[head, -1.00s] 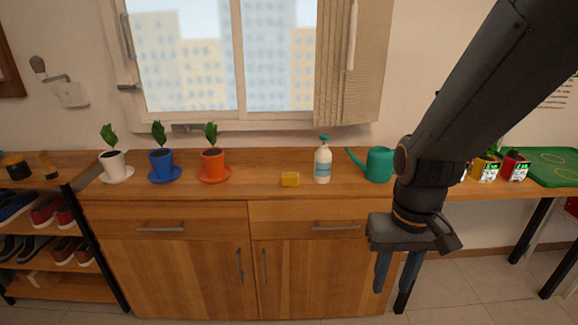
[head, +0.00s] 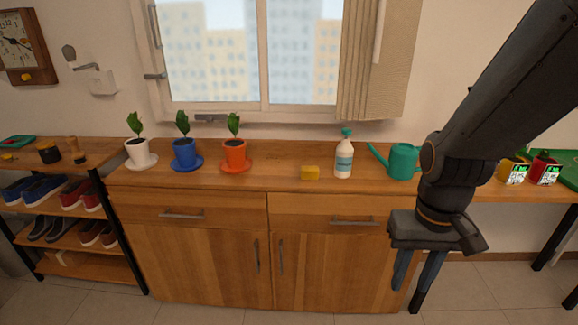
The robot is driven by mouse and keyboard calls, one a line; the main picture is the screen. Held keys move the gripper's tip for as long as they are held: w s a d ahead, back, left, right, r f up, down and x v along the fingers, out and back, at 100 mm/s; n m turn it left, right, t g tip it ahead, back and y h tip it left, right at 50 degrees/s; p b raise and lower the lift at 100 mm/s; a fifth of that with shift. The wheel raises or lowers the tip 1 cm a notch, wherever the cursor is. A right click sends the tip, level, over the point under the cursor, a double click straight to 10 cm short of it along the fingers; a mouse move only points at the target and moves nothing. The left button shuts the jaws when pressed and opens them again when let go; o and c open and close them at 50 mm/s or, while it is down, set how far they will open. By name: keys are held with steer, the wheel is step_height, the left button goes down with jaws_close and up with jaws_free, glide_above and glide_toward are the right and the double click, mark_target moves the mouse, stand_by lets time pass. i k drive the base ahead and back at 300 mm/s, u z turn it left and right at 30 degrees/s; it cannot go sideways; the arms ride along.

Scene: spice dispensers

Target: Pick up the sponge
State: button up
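The yellow sponge (head: 310,173) lies on the wooden cabinet top (head: 268,182), close to its front edge. It sits just left of a white bottle with a teal top (head: 344,158). My gripper (head: 409,292) hangs at the right, in front of the cabinet and lower than its top. Its two fingers point down with a gap between them and nothing in the gap. The gripper is well to the right of the sponge and apart from it.
A teal watering can (head: 402,161) stands right of the bottle, partly behind my arm. Potted plants in white (head: 141,153), blue (head: 185,154) and orange (head: 236,155) stand on the left. A shoe rack (head: 92,230) is at far left.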

mark_target(306, 172)
steer(key=u, duration=0.5)
steer(key=i, duration=0.45)
steer(key=u, duration=0.6)
steer(key=i, duration=0.95)
steer(key=z, duration=0.5)
